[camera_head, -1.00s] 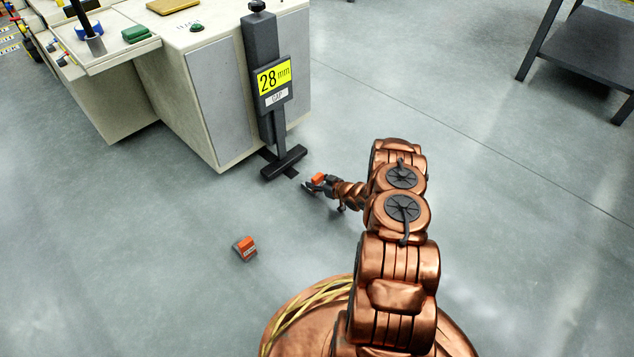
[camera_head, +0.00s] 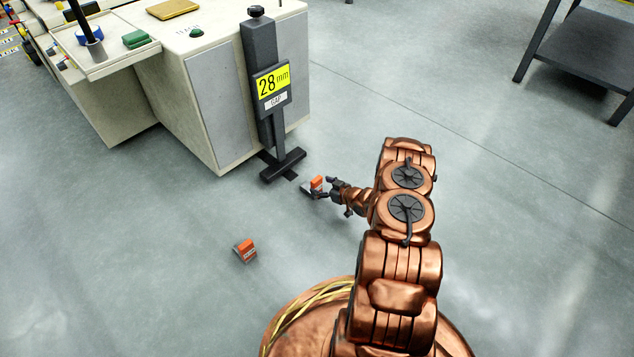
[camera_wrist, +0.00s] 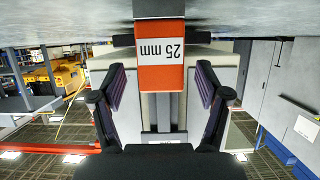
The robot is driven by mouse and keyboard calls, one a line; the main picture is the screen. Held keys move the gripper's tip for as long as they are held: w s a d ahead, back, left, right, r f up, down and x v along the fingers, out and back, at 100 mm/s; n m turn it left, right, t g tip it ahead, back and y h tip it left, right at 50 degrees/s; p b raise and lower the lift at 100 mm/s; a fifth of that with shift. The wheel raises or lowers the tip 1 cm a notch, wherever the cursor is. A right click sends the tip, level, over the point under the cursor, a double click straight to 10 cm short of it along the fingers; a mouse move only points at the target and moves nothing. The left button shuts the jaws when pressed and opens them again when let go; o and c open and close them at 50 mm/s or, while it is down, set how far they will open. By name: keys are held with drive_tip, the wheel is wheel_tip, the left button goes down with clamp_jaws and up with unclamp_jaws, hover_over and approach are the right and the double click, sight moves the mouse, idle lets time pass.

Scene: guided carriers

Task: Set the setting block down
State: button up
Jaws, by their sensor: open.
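The setting block (camera_head: 316,183), orange with a grey lower part, stands on the floor just right of the gauge stand's foot. In the wrist view, which is upside down, the setting block (camera_wrist: 160,75) shows a white label reading "25 mm". My gripper (camera_head: 326,188) is open just right of the block. In the wrist view its two fingers (camera_wrist: 160,88) are spread, with a clear gap to the block on each side. The gauge stand (camera_head: 262,80) is dark, with a yellow display reading "28 mm" and a "GAP" label.
A second orange and grey block (camera_head: 245,251) lies on the floor at the left. A pale machine cabinet (camera_head: 215,100) stands behind the gauge stand. A dark table (camera_head: 585,50) is at the upper right. The floor between is clear.

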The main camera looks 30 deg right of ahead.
drive_tip(key=p+v, duration=0.2)
drive_tip(key=v, duration=0.6)
drive_tip(key=w+d+r+g+h, duration=0.1)
drive_tip(key=w+r+g+h, duration=0.15)
drive_tip(key=r, duration=0.35)
drive_tip(key=w+d+r+g+h, duration=0.1)
drive_tip(key=w+r+g, duration=0.15)
drive_tip(key=r, duration=0.45)
drive_tip(key=s+a+r+m+g+h, duration=0.1)
drive_tip(key=s+a+r+g, duration=0.1)
drive_tip(key=a+r, duration=0.3)
drive_tip(key=s+a+r+g+h, duration=0.1)
drive_tip(key=s+a+r, duration=0.1)
drive_tip(key=r, duration=0.6)
drive_tip(key=s+a+r+g, duration=0.2)
drive_tip(key=s+a+r, duration=0.3)
drive_tip(key=s+a, duration=0.3)
drive_tip(key=s+a+r+m+g+y, duration=0.1)
drive_tip(key=s+a+r+g, duration=0.2)
drive_tip(key=s, duration=1.3)
drive_tip(key=s+a+r+g+y, duration=0.1)
drive_tip(key=s+a+r+g, duration=0.2)
drive_tip(key=s+a+r, duration=0.6)
drive_tip(key=s+a, duration=0.3)
drive_tip(key=a, duration=0.2)
drive_tip(key=shift+s+a+m, duration=0.3)
drive_tip(key=shift+s, duration=0.1)
drive_tip(key=shift+r+y+p, duration=0.1)
drive_tip(key=shift+y+p, duration=0.15)
drive_tip(key=shift+p, duration=0.05)
